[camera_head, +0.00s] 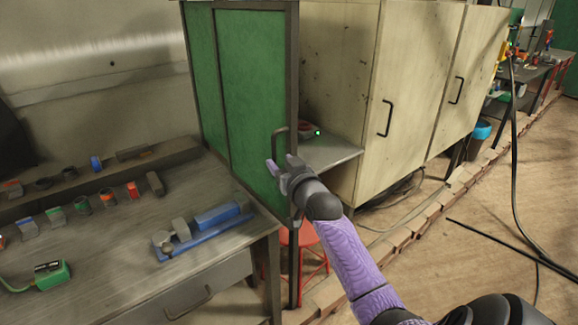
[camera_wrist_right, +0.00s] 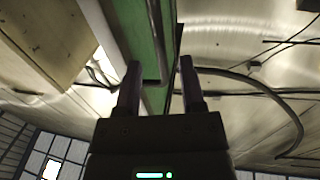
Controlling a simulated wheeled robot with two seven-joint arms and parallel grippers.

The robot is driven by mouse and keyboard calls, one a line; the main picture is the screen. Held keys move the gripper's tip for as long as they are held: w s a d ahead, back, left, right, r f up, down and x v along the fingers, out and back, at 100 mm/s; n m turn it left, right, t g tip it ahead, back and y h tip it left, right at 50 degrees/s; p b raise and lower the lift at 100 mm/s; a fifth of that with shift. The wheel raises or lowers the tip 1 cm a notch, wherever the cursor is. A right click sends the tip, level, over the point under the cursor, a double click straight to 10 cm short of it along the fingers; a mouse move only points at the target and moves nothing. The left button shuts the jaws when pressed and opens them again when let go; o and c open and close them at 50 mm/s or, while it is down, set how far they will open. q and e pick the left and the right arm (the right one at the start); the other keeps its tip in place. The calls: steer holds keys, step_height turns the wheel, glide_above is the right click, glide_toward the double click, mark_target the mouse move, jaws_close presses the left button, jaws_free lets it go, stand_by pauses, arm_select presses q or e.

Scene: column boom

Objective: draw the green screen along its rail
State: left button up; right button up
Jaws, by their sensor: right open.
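The green screen (camera_head: 253,85) is a green panel in a dark frame, standing upright between the workbench and the pale cabinets. Its dark bar handle (camera_head: 275,140) is near its right edge. My right gripper (camera_head: 282,163) is open at the handle's lower end, its fingers pointing toward the panel. In the right wrist view the green panel (camera_wrist_right: 142,35) runs up from between the open fingers (camera_wrist_right: 159,64). The handle (camera_wrist_right: 155,40) shows there too, its bent end between the fingertips. Whether a finger touches it I cannot tell. My left gripper is not in view.
The workbench (camera_head: 120,270) at left holds a blue tool (camera_head: 205,232), a green device (camera_head: 50,276) and several small parts. Pale cabinets (camera_head: 415,80) stand right of the screen. A red stool (camera_head: 303,238) is under the shelf. A black cable (camera_head: 514,150) hangs at right above open floor.

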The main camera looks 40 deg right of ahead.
steer(key=v, duration=0.5)
steer(key=shift+s+a+p, duration=0.1)
steer(key=shift+s+p, duration=0.15)
steer(key=shift+p, duration=0.05)
steer(key=s+a+f+n+g+y+b, duration=0.1)
steer(key=s+a+f+g, duration=0.2)
steer(key=f, duration=0.8)
steer(key=s+a+f+g+y+b, duration=0.1)
steer(key=s+a+f+g+b, duration=0.15)
steer(key=f, duration=0.95)
steer(key=s+a+f+n+g+y+b, duration=0.1)
steer(key=s+a+f+g, duration=0.2)
steer(key=f, duration=0.8)
steer(key=s+a+f+n+g+b, duration=0.1)
steer(key=s+a+f, duration=0.3)
steer(key=s, duration=0.6)
steer(key=s+a+f+n+g+y+b, duration=0.1)
steer(key=s+a+f+g, duration=0.3)
steer(key=s+f, duration=0.5)
steer(key=s+a+f+n+g+y+b, duration=0.1)
steer(key=s+a+f+n+g, duration=0.1)
steer(key=s+f, duration=0.4)
steer(key=s+a+g, duration=0.1)
steer(key=s+a, duration=0.1)
steer(key=s, duration=0.3)
steer(key=shift+a+f+b, duration=0.2)
steer(key=shift+f+b, duration=0.05)
steer(key=shift+b, duration=0.05)
